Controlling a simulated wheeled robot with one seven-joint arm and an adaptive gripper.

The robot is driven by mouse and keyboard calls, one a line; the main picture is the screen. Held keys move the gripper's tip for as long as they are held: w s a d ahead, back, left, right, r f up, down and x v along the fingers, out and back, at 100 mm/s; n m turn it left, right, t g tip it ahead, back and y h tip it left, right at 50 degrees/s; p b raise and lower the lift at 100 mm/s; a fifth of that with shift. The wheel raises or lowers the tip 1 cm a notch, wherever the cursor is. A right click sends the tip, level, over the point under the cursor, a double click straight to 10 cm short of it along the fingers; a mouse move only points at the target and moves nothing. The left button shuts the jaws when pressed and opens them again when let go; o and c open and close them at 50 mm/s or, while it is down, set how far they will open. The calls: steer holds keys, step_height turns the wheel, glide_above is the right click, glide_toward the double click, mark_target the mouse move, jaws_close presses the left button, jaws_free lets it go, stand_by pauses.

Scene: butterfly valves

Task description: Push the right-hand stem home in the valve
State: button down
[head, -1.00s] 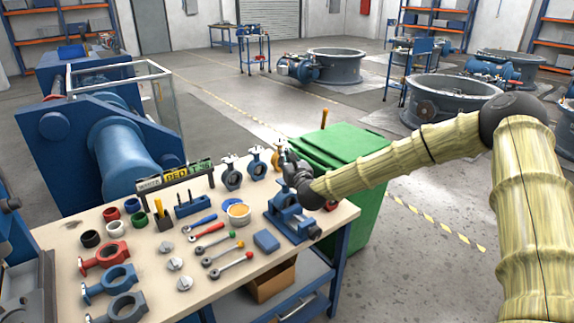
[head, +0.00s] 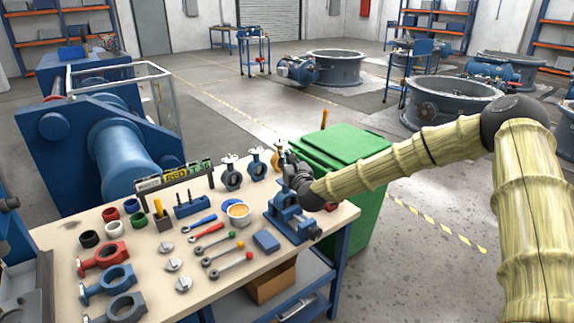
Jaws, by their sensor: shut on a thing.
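My gripper (head: 287,163) is at the right end of the workbench, just above the blue vise (head: 291,218). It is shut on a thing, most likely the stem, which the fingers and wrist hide. The valve at the vise is largely hidden behind my gripper, so I cannot tell how deep the stem sits. Two rods with ball ends, one green-tipped (head: 223,248) and one red-tipped (head: 231,266), lie on the bench left of the vise.
Blue-grey valve bodies (head: 232,178) stand upright behind the gripper's left. A blue block (head: 266,241) and a round tub (head: 239,213) lie close left of the vise. A green bin (head: 345,150) stands right behind the bench.

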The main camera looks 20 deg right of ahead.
steer(key=shift+f+b, duration=1.2)
steer(key=shift+b, duration=0.25)
stand_by(2.1)
steer(key=shift+b, duration=0.65)
stand_by(0.5)
steer(key=shift+s+f+b, duration=0.1)
steer(key=shift+f+b, duration=1.45)
steer(key=shift+b, duration=0.1)
stand_by(1.7)
